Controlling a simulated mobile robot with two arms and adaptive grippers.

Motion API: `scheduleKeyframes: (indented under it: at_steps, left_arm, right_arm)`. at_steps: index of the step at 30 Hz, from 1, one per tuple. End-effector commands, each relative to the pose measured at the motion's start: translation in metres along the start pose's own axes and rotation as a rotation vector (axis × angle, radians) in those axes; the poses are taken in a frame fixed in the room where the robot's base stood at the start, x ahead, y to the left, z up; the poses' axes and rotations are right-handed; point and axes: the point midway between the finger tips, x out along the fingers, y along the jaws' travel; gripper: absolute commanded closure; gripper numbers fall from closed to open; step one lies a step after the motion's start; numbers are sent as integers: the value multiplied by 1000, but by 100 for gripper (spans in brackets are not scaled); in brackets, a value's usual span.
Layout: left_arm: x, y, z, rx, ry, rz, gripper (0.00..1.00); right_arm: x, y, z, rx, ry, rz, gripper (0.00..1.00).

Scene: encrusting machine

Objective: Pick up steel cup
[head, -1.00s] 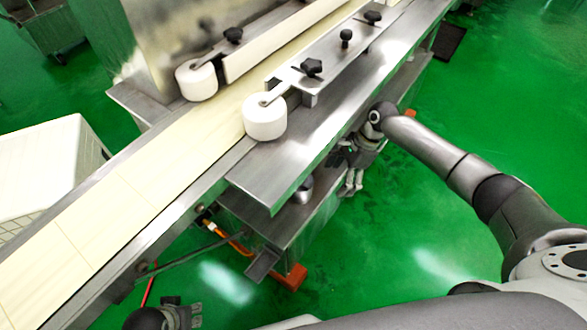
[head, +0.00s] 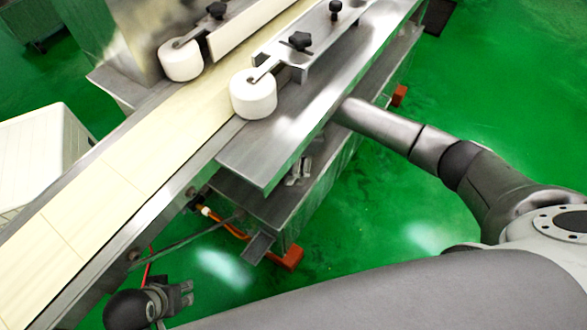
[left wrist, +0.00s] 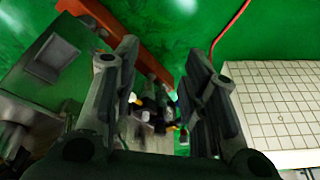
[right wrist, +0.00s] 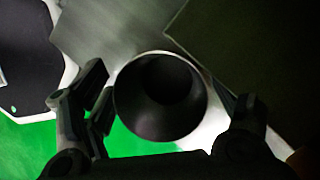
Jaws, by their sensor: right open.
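The steel cup (right wrist: 160,95) shows in the right wrist view as a round, dark open mouth with a shiny rim. It lies between the two fingers of my right gripper (right wrist: 168,100), which are apart on either side of it. I cannot tell whether they touch it. In the head view my right arm reaches under the machine's steel ledge, and only a small part of the right gripper (head: 298,172) shows below the edge. The cup cannot be made out there. My left gripper (head: 182,293) is at the lower left; its fingers (left wrist: 158,80) are apart and empty in the left wrist view.
The steel ledge (head: 265,155) overhangs the lower shelf (head: 240,195). The conveyor belt (head: 120,180) runs beside it, with white rollers (head: 253,95). A white crate (head: 45,150) stands at the left. The green floor (head: 480,110) is open at the right.

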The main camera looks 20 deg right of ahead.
Motion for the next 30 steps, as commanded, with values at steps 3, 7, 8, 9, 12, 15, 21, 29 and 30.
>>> scheduleKeyframes:
  at_steps: [3, 7, 8, 9, 12, 15, 21, 29, 30]
  left_arm:
    - [-15, -1, -2, -1, 12, -2, 60]
    - [-25, -1, -2, -2, 15, -3, 60]
    - [-26, -1, -2, -2, 15, -3, 60]
    - [-28, -1, -2, -2, 15, -3, 60]
    - [-29, -1, -2, -2, 15, -3, 60]
    - [-29, -1, -2, -2, 15, -3, 60]
    - [-28, -1, -2, -2, 15, -3, 60]
    - [-28, -1, -2, -2, 15, -3, 60]
    - [-28, -1, -2, -2, 15, -3, 60]
  right_arm:
    - [16, 0, -6, 7, 6, 1, 18]
    - [24, 0, -6, 5, 6, 1, 18]
    - [24, 0, -6, 5, 5, 0, 18]
    - [25, 0, -6, 5, 5, 0, 18]
    - [25, 0, -5, 5, 5, 0, 18]
    - [25, 0, -6, 5, 5, 0, 18]
    - [25, 0, -6, 5, 5, 0, 39]
    - [25, 0, -6, 6, 6, 0, 64]
    - [25, 0, -6, 5, 5, 0, 64]
